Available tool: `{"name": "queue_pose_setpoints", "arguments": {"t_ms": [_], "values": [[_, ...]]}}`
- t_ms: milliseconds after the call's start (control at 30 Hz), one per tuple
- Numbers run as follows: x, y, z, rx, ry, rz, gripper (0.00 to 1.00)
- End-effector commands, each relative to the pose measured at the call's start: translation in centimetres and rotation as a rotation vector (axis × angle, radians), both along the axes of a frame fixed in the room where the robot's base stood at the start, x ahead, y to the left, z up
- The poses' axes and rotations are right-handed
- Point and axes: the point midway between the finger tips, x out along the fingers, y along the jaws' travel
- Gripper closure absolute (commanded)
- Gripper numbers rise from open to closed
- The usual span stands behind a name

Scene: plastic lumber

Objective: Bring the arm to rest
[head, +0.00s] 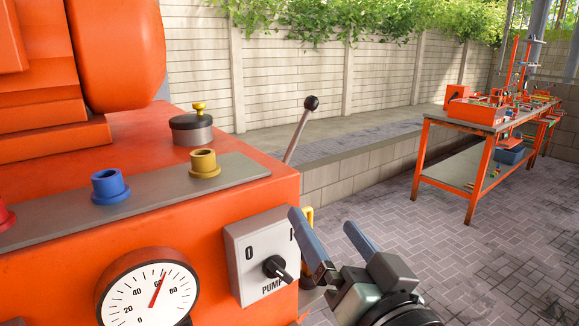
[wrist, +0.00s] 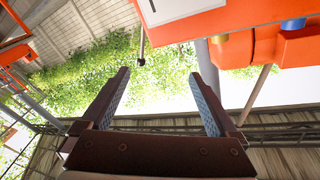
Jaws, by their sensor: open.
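My gripper (head: 328,232) is at the lower middle of the head view, in front of the right end of the orange machine (head: 150,150). Its two fingers are spread apart with nothing between them. In the wrist view my gripper (wrist: 162,84) is also open and empty, its fingers pointing up the picture. In the head view the left finger overlaps the edge of the grey pump switch panel (head: 250,245); I cannot tell whether they touch.
A lever with a black knob (head: 311,103) rises behind the machine's right end. A gauge (head: 150,290) sits on its front. An orange workbench (head: 475,125) with tools stands at the right. Paved floor (head: 410,235) lies clear between. A block wall (head: 290,75) closes the back.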

Motion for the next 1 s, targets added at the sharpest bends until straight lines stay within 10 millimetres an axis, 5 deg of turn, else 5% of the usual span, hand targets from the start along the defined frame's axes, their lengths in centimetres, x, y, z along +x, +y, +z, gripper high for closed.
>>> {"name": "queue_pose_setpoints", "arguments": {"t_ms": [33, 200, 400, 467, 800, 1000], "values": [[0.0, 1.1, 3.5, -0.064, -0.097, -0.052, 0.05], [-3.0, 3.4, 14.0, -0.217, -0.423, -0.25, 0.05], [-10.7, 5.7, 23.8, -0.298, -0.782, -0.457, 0.05], [-10.9, 5.5, 26.7, -0.305, -0.794, -0.476, 0.05], [-10.6, 5.4, 35.8, -0.306, -0.782, -0.473, 0.05], [-10.6, 5.4, 38.1, -0.307, -0.78, -0.472, 0.05]]}}
